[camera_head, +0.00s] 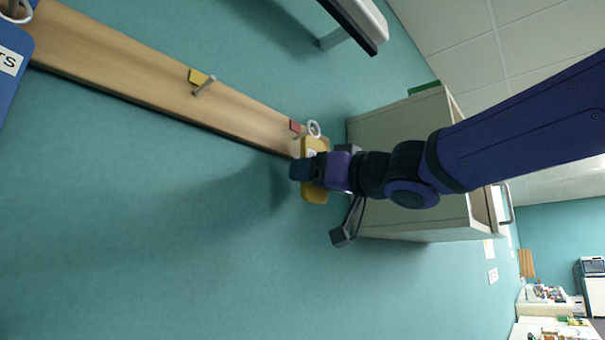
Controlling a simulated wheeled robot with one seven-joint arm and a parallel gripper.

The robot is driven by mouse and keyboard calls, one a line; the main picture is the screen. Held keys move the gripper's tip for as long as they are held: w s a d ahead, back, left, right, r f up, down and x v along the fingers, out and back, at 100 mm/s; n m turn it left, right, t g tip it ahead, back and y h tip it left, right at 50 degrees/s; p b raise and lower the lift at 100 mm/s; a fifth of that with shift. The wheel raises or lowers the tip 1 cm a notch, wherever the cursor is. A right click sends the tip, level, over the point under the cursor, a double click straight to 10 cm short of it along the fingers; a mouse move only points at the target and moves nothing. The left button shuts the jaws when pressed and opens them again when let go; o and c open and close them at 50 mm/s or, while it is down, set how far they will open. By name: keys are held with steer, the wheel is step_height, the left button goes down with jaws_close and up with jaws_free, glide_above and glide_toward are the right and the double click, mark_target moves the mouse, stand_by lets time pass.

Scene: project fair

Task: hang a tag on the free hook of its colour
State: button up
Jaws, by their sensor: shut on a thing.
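A wooden rail (130,60) runs slantwise along the teal wall in the tilted picture. A bare metal hook (204,86) with a yellow marker (197,76) sticks out of its middle. A red marker (295,126) sits near the rail's right end; its hook is largely hidden. My gripper (311,169) is shut on a yellow tag (314,194), in front of the rail's right end. The tag's white ring (314,129) shows close to the red marker; I cannot tell whether it touches that hook. A blue tag (12,62) with a white ring hangs at the far left.
A pale cabinet (395,125) stands behind my arm on the right. A white piece with a dark edge (350,22) juts in at the top. The wall below the rail is clear. Tables with small items (547,318) are far off at lower right.

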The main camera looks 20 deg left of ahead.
steer(key=shift+r+v, duration=0.25)
steer(key=shift+v, duration=0.9)
steer(key=shift+r+v, duration=0.2)
steer(key=shift+v, duration=1)
